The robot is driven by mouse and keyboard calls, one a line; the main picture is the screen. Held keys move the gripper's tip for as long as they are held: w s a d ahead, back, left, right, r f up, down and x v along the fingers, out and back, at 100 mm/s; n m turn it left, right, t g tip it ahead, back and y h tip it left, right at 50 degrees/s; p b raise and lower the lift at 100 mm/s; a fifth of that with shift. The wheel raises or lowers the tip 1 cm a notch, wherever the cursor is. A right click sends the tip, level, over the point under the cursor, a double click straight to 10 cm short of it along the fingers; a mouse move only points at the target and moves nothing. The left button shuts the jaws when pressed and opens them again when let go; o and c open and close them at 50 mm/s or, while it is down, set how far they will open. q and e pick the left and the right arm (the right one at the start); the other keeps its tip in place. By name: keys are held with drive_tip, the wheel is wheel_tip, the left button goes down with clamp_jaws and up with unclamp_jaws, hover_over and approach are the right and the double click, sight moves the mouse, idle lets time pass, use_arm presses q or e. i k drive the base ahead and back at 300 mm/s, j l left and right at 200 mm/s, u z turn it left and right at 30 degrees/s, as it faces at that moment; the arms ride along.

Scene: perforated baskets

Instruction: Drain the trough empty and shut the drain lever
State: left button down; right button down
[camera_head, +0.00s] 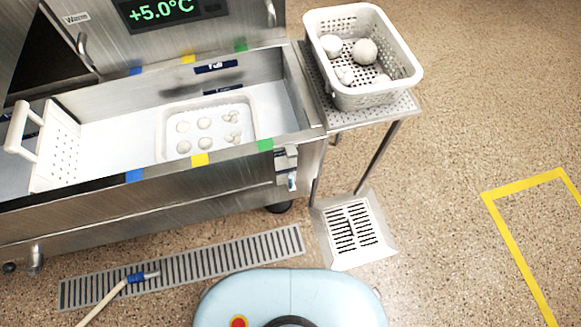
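The steel trough (110,180) runs across the left half of the head view. A pale, milky surface fills its inside; I cannot tell how deep any liquid is. A shallow white basket (259,125) with several white balls and lumps sits in its right part. A white perforated divider (62,150) with a handle stands at the left. A "Full" label (216,67) is on the back wall. A small metal and white fitting (287,168) is on the trough's front right corner; I cannot tell whether it is the drain lever or how it is set. Neither gripper shows.
A white perforated basket (384,95) with several white balls stands on a side stand (400,108). A square floor drain (350,228) and a long grate (200,266) lie in front. A hose with a blue nozzle (136,278) crosses the grate. The right floor is open, with yellow tape (512,250).

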sight(9, 267)
drive_tip(key=k+l+u, duration=0.1)
drive_tip(key=u, duration=2.35)
drive_tip(key=i+j+u, duration=0.1)
drive_tip(key=i+u, duration=0.65)
drive_tip(key=u, duration=0.15)
